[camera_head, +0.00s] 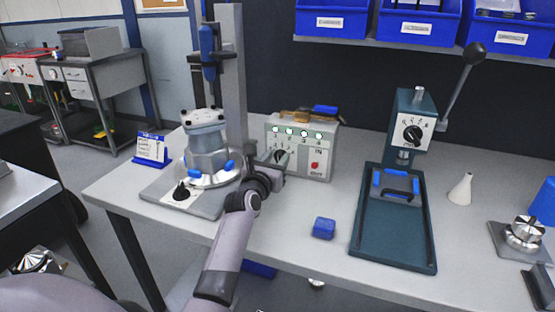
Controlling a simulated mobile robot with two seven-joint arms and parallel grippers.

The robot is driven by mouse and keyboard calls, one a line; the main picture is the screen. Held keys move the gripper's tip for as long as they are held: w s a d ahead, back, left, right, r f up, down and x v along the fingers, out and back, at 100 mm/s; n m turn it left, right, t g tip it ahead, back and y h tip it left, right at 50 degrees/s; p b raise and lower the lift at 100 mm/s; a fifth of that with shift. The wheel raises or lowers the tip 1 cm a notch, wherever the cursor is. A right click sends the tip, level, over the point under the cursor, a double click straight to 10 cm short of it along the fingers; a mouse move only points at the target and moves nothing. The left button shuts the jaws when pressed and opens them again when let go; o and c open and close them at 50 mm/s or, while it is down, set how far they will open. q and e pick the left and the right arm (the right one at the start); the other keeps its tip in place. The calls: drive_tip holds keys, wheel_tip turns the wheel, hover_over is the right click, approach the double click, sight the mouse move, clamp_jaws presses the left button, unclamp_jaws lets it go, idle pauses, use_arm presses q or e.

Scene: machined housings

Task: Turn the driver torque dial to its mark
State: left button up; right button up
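A light grey control box (318,148) stands at the back middle of the table, with a row of green lights, numbers and a red button on its front. Its dark dial (281,155) is low on the left of that front and partly hidden by my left gripper (275,163). The gripper is right at the dial; whether its fingers touch or grip it cannot be made out. The dial's pointer and mark are too small to read. A blue and black driver (208,55) hangs on the column to the left. My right gripper is out of view.
A metal housing (207,150) with blue clamps sits on a fixture plate left of my arm, with a black knob (181,193) in front. A teal press (409,120) with its own dial stands right. A blue block (324,228) lies in front; table around it is clear.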

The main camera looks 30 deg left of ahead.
use_arm(q)
drive_tip(key=shift+c, duration=0.3)
clamp_jaws()
drive_tip(key=m+p, duration=0.1)
drive_tip(key=m, duration=0.1)
drive_tip(key=shift+d+r+m+p, duration=0.15)
drive_tip(key=shift+d+m+p, duration=0.05)
drive_tip(key=shift+m+p, duration=0.2)
drive_tip(key=m+p, duration=0.1)
drive_tip(key=m, duration=0.1)
drive_tip(key=shift+d+m, duration=0.15)
drive_tip(key=shift+m, duration=0.15)
drive_tip(key=m, duration=0.1)
drive_tip(key=m+p, duration=0.1)
drive_tip(key=m, duration=0.1)
drive_tip(key=shift+w+d+f+m, duration=0.15)
drive_tip(key=shift+d+f+m, duration=0.05)
drive_tip(key=shift+f+m, duration=0.1)
drive_tip(key=shift+d+f+m, duration=0.1)
drive_tip(key=shift+f+m, duration=0.05)
drive_tip(key=shift+m, duration=1.25)
